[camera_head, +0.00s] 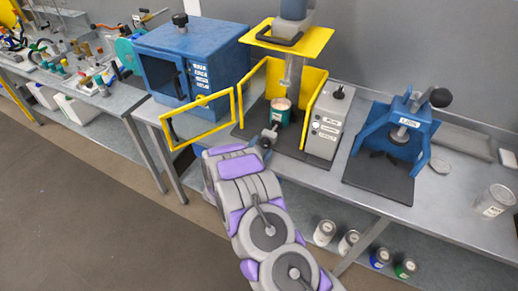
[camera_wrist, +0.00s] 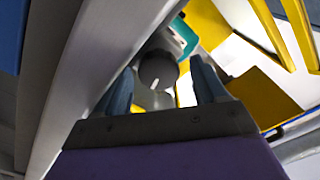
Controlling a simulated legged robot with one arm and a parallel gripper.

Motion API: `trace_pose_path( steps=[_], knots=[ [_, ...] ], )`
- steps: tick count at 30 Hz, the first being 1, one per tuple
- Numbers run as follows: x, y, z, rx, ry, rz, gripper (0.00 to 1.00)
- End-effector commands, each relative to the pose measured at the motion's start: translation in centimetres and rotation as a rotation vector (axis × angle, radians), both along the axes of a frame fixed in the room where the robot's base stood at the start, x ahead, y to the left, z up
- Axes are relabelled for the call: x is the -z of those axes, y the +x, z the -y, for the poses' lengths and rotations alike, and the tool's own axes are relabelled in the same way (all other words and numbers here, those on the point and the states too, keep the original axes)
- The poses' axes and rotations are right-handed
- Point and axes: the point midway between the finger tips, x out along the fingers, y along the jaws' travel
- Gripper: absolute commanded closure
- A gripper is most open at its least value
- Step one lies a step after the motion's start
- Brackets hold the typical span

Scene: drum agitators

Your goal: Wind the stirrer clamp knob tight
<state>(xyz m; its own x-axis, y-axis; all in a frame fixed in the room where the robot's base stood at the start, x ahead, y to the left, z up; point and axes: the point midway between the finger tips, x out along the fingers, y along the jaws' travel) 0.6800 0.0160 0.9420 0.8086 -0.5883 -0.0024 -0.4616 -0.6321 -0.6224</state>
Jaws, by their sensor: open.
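The stirrer clamp knob (camera_wrist: 158,69) is a round, dark grey knob with a white mark, in the middle of the wrist view. In the head view, a small dark knob (camera_head: 276,125) shows at the front of the teal clamp (camera_head: 282,113), which holds a light-topped can. My gripper (camera_wrist: 163,75) is open, its two blue-grey fingers on either side of the knob in the picture. I cannot tell whether they touch it or how far apart they are in depth. In the head view my gripper (camera_head: 268,139) is at the clamp's front, partly hidden by my arm.
The yellow guard door (camera_head: 202,119) stands open left of the stirrer. A grey control box (camera_head: 326,122) is close on the right. A blue cabinet (camera_head: 190,60) and a blue press (camera_head: 396,132) flank the station. Cans (camera_head: 324,232) stand on the lower shelf.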

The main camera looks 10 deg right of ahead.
Motion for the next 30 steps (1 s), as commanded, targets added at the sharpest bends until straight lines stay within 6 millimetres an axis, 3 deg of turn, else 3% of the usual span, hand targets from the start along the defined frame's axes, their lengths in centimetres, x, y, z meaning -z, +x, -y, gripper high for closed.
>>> trace_pose_path(
  steps=[7,30],
  knots=[
    [-3.6,-0.4,-0.4,-0.003,-0.001,0.003,0.25],
    [-4.5,-13.7,-0.1,-0.004,-0.001,0.001,0.25]
  ],
)
